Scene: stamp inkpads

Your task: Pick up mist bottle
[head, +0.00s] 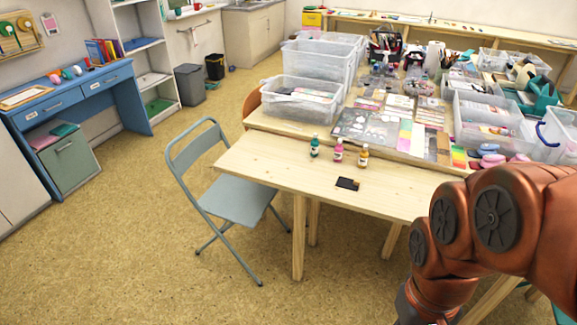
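Three small bottles with white caps stand upright in a row on the light wooden table (260,165). One is teal (314,147), one is pink (338,151), and one is amber (363,156). Their labels are too small to read, so I cannot tell which one is the mist bottle. A small dark flat pad (347,183) lies in front of them. My orange arm fills the lower right of the head view, to the right of the bottles. My gripper is out of the frame.
Behind the bottles, the table holds clear plastic bins (300,98), paper sheets (365,128) and craft supplies. A folding chair (232,197) stands against the left side. The front table surface is mostly bare. Open floor (140,250) lies to the left.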

